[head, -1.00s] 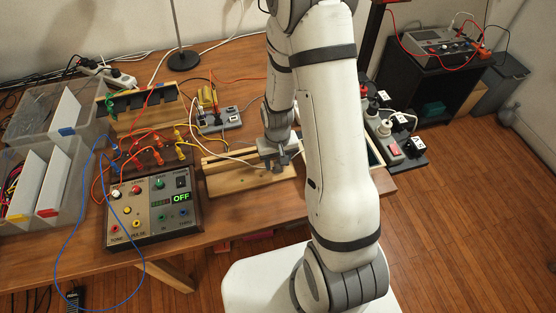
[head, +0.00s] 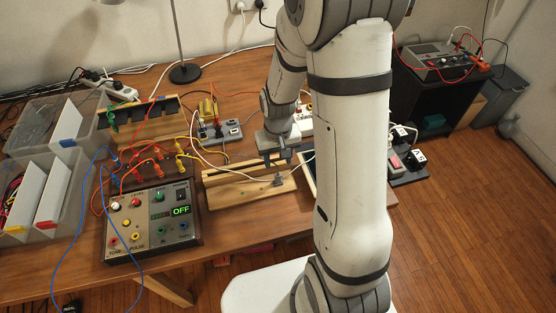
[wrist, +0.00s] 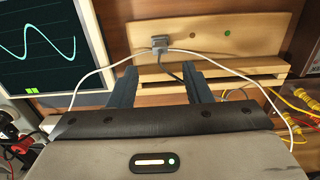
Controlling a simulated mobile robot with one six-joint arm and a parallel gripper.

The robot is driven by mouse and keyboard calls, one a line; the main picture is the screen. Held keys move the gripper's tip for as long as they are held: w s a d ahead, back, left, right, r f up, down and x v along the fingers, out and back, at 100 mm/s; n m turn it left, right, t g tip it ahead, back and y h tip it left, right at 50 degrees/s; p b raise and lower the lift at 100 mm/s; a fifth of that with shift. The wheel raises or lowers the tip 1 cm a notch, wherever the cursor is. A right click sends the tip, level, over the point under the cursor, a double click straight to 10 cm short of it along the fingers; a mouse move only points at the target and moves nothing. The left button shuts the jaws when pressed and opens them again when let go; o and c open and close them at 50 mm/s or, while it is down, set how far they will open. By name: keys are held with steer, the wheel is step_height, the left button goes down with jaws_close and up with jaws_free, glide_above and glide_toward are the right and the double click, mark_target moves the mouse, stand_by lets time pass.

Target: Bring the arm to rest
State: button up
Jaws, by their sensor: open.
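My gripper (head: 278,160) is over the wooden rack (head: 222,184) on the bench, below and left of my large white arm links. In the wrist view its two dark fingers (wrist: 157,76) stand apart with nothing between them. A grey plug (head: 279,180) with a white cable sits at the rack, just beyond the fingertips; it also shows in the wrist view (wrist: 158,44). A gap shows between plug and fingers. My arm hides part of the bench's right side.
A control box (head: 152,222) reading OFF, with coloured leads, stands left of the rack. Clear bins (head: 14,240) are at far left. A screen with a wave (wrist: 50,45) is beside the rack. A power strip (head: 400,160) is right of my arm. The right floor is open.

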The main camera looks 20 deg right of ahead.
steer(key=shift+r, duration=0.1)
stand_by(0.3)
steer(key=s+r+t, duration=0.1)
steer(key=s+r, duration=0.6)
steer(key=r, duration=0.3)
steer(key=s+r+t, duration=0.2)
steer(key=s+r, duration=0.5)
steer(key=r, duration=0.3)
steer(key=shift+d, duration=0.15)
